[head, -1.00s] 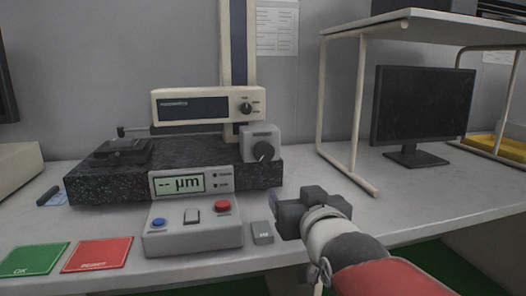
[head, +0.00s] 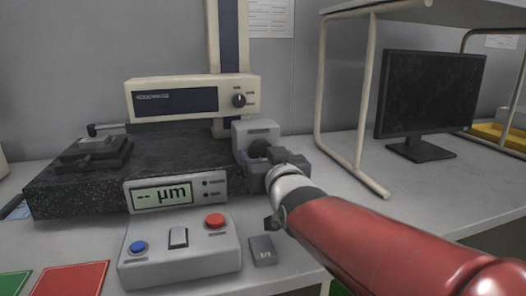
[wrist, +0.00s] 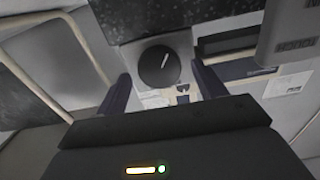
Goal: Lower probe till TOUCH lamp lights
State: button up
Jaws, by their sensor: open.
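The measuring instrument stands on a dark granite base (head: 60,182). Its cream drive head (head: 170,98) is on an upright column. The thin probe arm (head: 110,127) points left, over a small dark stage (head: 95,150); I cannot tell whether its tip touches. The display (head: 162,195) reads "-- µm", and the two small lamps beside it (head: 206,188) look dark. A grey box (head: 254,131) at the base's right carries a black knob, seen in the wrist view as a round dial (wrist: 160,66) with a white line. My gripper (head: 270,165) is open, its fingers apart in front of the knob.
A monitor (head: 430,95) and a shelf frame (head: 362,100) stand at right. A red card (head: 75,280) lies front left.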

jog(key=shift+x, duration=0.8)
jog(key=c, duration=1)
